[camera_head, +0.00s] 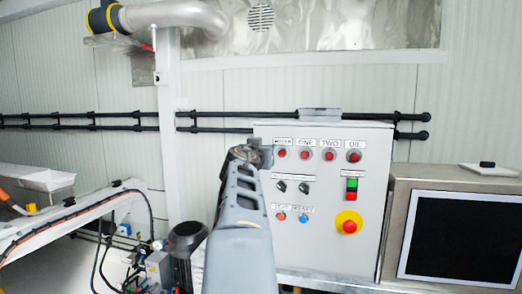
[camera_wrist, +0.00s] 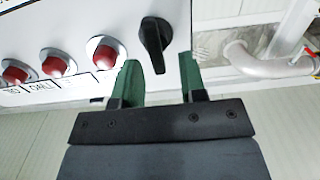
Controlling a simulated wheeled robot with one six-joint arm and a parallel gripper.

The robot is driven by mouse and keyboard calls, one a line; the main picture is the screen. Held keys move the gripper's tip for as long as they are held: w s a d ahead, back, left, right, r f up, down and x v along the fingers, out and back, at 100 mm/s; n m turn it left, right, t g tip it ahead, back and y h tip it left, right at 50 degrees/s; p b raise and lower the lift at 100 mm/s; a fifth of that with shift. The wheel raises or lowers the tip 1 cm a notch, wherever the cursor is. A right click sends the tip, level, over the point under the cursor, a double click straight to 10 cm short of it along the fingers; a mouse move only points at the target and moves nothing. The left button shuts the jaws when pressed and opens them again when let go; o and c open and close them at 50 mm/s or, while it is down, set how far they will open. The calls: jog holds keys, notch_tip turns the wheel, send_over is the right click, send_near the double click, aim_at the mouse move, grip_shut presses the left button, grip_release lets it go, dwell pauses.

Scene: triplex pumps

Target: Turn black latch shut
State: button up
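The black latch (camera_wrist: 155,42) is on the light grey control box (camera_head: 330,260), close to the box's edge and beside a row of red lamps. In the wrist view it points nearly up and down, with its narrower lower end leaning slightly right. My gripper (camera_wrist: 160,76) is open, with its green fingertips spread to either side of the latch's lower end. I cannot tell whether either finger touches it. In the head view my gripper (camera_head: 262,153) is at the box's upper left, and my arm hides the latch there.
Red lamps (camera_head: 330,154) run to the right of my gripper. Two small black knobs (camera_head: 281,186), a green and red switch (camera_head: 352,189) and a yellow-ringed red button (camera_head: 349,226) are lower on the box. A monitor (camera_head: 462,240) stands at right. Black rails (camera_head: 90,115) cross the wall.

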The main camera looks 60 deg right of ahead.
grip_shut()
dwell(0.4)
jog(key=shift+f+n, duration=0.1)
jog(key=shift+n, duration=0.2)
jog(key=shift+w+a+f+n+b, duration=0.1)
jog(key=shift+w+f+n+b, duration=0.45)
jog(key=shift+n, duration=2.3)
jog(key=shift+w+a+f+n+b, duration=0.1)
jog(key=shift+n+b, duration=0.7)
jog(key=shift+n, duration=2.1)
jog(key=shift+w+a+f+n+b, duration=0.1)
jog(key=shift+w+f+n+b, duration=0.45)
jog(key=shift+n, duration=2.3)
jog(key=shift+s+r, duration=0.2)
grip_release()
